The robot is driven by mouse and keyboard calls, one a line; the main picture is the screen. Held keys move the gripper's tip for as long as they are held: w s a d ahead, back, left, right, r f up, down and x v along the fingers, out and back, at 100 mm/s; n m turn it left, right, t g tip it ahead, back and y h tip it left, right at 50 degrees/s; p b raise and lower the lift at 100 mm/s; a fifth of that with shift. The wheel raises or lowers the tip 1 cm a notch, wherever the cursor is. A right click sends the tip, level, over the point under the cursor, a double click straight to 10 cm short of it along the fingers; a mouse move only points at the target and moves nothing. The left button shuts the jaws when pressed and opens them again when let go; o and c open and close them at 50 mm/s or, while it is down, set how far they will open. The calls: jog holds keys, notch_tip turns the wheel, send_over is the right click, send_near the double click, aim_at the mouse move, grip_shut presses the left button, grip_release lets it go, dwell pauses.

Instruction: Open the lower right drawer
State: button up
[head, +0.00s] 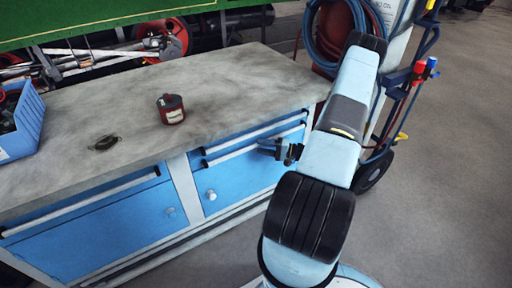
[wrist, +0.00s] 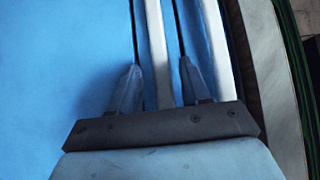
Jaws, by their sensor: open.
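The lower right drawer (head: 238,178) is a blue front in the workbench with a pale bar handle (head: 228,156) along its top edge; it looks closed. My gripper (head: 268,147) is at the right part of this handle. In the wrist view my gripper (wrist: 160,68) is open, with one finger on each side of a pale handle bar (wrist: 156,45). The fingers do not look closed on the bar. The upper drawer's handle (wrist: 214,45) runs beside the right finger. My arm hides the right end of the drawers in the head view.
The grey worktop (head: 235,85) carries a red can (head: 171,109), a small dark object (head: 105,142) and a blue bin (head: 20,125). A blue left cabinet front (head: 100,225) is beside the drawers. A hose trolley (head: 400,80) stands behind my arm. Floor at right (head: 450,200) is clear.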

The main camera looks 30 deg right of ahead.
jog(key=shift+x, duration=1.4)
grip_shut()
